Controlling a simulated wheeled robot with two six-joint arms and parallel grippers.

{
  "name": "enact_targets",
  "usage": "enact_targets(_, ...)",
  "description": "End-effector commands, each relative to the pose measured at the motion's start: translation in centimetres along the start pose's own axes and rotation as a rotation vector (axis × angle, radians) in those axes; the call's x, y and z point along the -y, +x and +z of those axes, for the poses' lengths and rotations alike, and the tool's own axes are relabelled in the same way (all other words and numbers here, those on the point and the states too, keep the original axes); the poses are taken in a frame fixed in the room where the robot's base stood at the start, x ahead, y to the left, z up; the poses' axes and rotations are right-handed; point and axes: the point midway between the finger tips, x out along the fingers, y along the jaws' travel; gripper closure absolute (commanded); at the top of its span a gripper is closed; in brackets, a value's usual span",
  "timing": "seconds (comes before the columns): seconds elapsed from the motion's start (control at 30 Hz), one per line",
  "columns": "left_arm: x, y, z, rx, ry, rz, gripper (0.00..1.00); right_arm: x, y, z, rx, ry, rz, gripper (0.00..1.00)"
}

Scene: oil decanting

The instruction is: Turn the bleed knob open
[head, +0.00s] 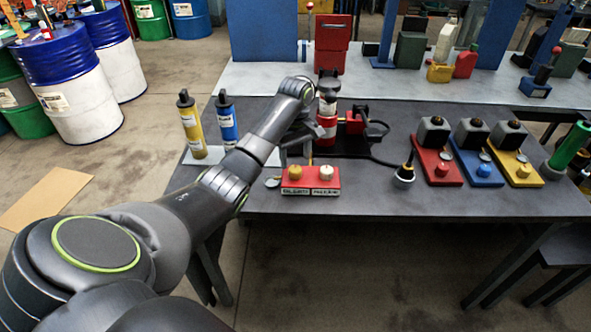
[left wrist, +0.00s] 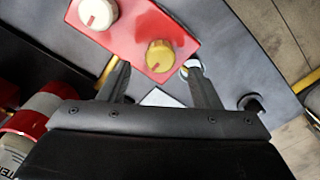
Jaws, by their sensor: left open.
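A red control box (head: 325,177) on the dark table carries a yellow knob (head: 295,172) on its left and a white knob (head: 326,173) on its right. Label plates run along its front edge; their words are too small to read surely. In the left wrist view the yellow knob (left wrist: 160,56) shows just beyond and between my left gripper's open fingers (left wrist: 158,70), with a pale pointer line on it. The white knob (left wrist: 98,13) is at the upper left, outside the fingers. In the head view my left gripper (head: 297,150) is partly hidden behind my wrist, above the box.
A red and white cylinder (head: 327,125) stands on a black base behind the box. Yellow and blue bottles (head: 228,122) stand on the left. A black cable runs right to a small black funnel-shaped thing (head: 404,174). Red, blue and yellow stations (head: 478,168) stand on the right. The table's front edge is clear.

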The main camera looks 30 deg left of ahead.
Motion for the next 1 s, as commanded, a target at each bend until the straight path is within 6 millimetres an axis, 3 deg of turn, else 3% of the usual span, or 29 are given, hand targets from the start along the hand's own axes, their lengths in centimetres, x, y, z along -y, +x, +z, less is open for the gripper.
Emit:
enact_targets(0.3,0.0,3.6,0.0,0.0,0.0,-0.001,0.43,0.0,-0.6,-0.1,0.0,0.0,-0.001,0.48)
enact_targets(0.63,0.0,3.9,0.0,-0.001,0.0,0.0,0.43,0.1,-0.6,-0.1,0.0,0.001,-0.002,0.48)
enact_targets(1.0,0.0,3.9,0.0,-0.001,0.0,0.0,0.87,0.1,-0.6,-0.1,0.0,0.001,-0.002,0.48)
